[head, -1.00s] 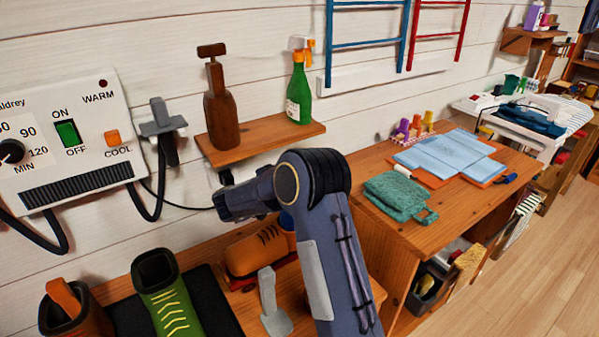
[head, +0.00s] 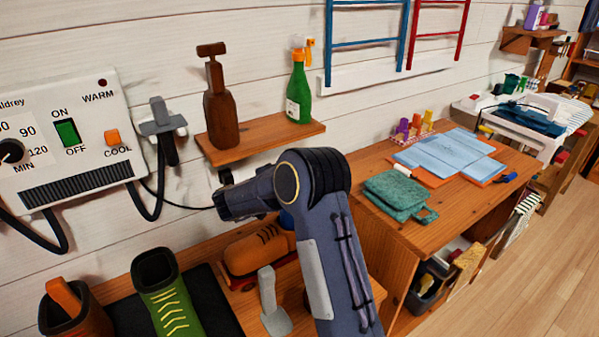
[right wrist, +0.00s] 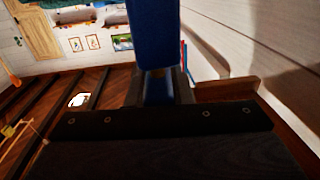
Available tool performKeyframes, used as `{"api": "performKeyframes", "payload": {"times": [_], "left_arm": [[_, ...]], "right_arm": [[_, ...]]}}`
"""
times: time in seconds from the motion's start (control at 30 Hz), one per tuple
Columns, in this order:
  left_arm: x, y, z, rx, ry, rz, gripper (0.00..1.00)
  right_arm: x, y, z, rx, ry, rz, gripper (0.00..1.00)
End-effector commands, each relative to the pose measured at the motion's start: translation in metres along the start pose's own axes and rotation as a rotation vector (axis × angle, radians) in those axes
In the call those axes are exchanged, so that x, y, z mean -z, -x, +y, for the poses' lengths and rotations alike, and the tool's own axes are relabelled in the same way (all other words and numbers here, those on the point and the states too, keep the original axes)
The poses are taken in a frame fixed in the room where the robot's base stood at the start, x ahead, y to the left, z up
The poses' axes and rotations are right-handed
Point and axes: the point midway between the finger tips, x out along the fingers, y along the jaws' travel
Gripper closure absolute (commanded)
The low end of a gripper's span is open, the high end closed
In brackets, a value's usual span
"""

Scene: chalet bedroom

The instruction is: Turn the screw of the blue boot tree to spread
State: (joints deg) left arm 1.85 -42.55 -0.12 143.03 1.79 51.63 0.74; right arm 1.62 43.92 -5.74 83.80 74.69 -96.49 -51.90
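An orange-brown shoe (head: 255,250) with dark laces lies on the low wooden bench, partly behind my right arm. A small patch of the blue boot tree (head: 286,219) shows at the shoe's right end; its screw is hidden from the head view. My right arm reaches over the bench, and its gripper is hidden behind the arm there. In the right wrist view, a large blue piece (right wrist: 153,35) stands in front of the camera. Dark fingers of my right gripper (right wrist: 160,91) stand on both sides of blue; whether they grip it is unclear. My left gripper is out of view.
A green boot (head: 165,295) and a brown boot (head: 75,312) stand left on the bench. A shelf (head: 262,139) with two bottles is above. A table with a green cloth (head: 400,194) is right.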

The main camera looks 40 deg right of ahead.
Motion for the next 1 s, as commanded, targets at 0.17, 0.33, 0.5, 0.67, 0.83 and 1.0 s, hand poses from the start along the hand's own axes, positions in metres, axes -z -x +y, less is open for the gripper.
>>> {"api": "performKeyframes", "payload": {"times": [0.17, 0.33, 0.5, 0.67, 0.83, 1.0], "left_arm": [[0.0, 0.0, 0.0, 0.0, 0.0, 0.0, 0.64], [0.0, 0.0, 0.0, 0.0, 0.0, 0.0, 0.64], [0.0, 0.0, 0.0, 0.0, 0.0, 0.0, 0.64], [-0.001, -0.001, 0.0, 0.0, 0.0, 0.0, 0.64], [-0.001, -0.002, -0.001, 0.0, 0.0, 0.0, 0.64], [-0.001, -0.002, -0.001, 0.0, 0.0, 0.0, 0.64]], "right_arm": [[0.001, 0.0, 0.0, 0.0, -0.001, 0.001, 0.61], [0.0, 0.0, 0.0, 0.0, -0.001, 0.0, 0.58], [0.0, 0.003, 0.0, 0.001, 0.0, 0.0, 0.58], [0.0, 0.024, -0.001, 0.005, 0.0, 0.0, 0.58], [0.0, 0.054, -0.001, 0.003, 0.0, 0.001, 0.58], [0.0, 0.073, -0.001, 0.002, 0.0, 0.001, 0.58]]}}
